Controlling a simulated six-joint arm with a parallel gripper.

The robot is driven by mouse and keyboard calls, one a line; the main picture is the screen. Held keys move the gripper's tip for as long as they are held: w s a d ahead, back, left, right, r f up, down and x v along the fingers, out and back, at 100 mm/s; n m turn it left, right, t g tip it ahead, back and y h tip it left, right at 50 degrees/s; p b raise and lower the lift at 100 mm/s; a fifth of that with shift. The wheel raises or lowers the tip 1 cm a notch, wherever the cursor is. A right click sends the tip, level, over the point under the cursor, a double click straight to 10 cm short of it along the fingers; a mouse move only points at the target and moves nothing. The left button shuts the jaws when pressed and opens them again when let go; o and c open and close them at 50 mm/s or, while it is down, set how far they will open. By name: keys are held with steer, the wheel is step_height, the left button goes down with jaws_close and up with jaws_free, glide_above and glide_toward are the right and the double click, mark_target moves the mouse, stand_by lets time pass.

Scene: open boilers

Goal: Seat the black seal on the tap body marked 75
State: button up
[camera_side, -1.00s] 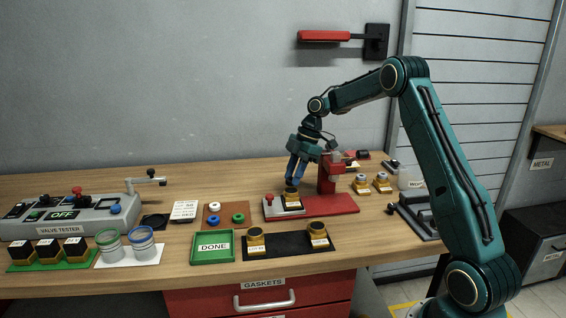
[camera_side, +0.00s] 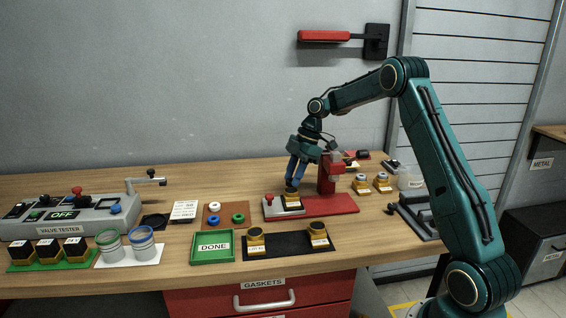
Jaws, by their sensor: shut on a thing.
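My gripper (camera_side: 291,187) points down with its blue fingers shut on a small dark ring, which I take to be the black seal; the fingers largely hide it. It is right at the top of a brass tap body (camera_side: 292,196) that stands in the grey-and-red fixture (camera_side: 330,207). I cannot tell whether the seal is fully down on the body. The label on this body is too small to read. Two other brass tap bodies, one at left (camera_side: 256,241) and one at right (camera_side: 319,236), stand on a black mat.
White, green and blue rings lie on a brown mat (camera_side: 213,222). A green DONE tray (camera_side: 212,258) is at the front. The fixture's red post (camera_side: 327,176) stands close beside my gripper. More brass parts (camera_side: 371,184) stand to its right. The valve tester (camera_side: 62,220) is far left.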

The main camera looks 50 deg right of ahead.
steer(key=shift+f, duration=0.6)
steer(key=shift+s+a+f, duration=0.1)
steer(key=shift+s+f, duration=0.05)
steer(key=shift+f, duration=0.5)
stand_by(0.8)
steer(key=o, duration=1.3)
steer(key=shift+o, duration=0.2)
steer(key=shift+r, duration=3.75)
